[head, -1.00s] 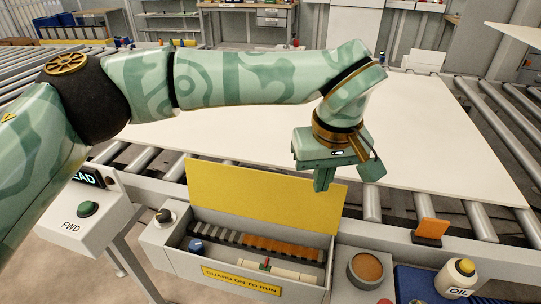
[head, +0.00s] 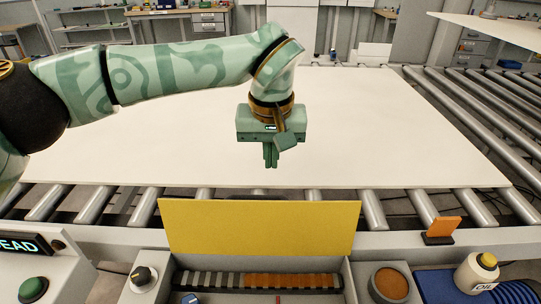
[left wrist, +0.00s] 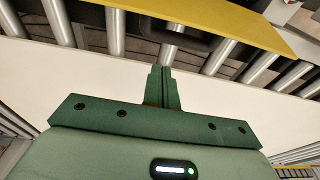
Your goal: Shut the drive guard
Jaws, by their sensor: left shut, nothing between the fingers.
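The drive guard (head: 258,228) is a yellow panel standing raised at the back of a grey box at the front of the conveyor. The box is open, and a chain (head: 250,280) with grey and orange-brown links shows inside. My left gripper (head: 270,164) is shut and empty, pointing down over the white sheet behind the guard, apart from it. In the left wrist view the shut fingers (left wrist: 160,75) show against the white sheet, and the yellow guard (left wrist: 220,22) crosses the top. The lower part of the box is cut off in the head view. My right gripper is not in view.
A large white sheet (head: 140,160) lies on the rollers. An orange stop (head: 442,229) stands right of the guard. An oil bottle (head: 476,272), a brown-filled cup (head: 390,284), a black knob (head: 141,276) and a green button (head: 33,289) line the front.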

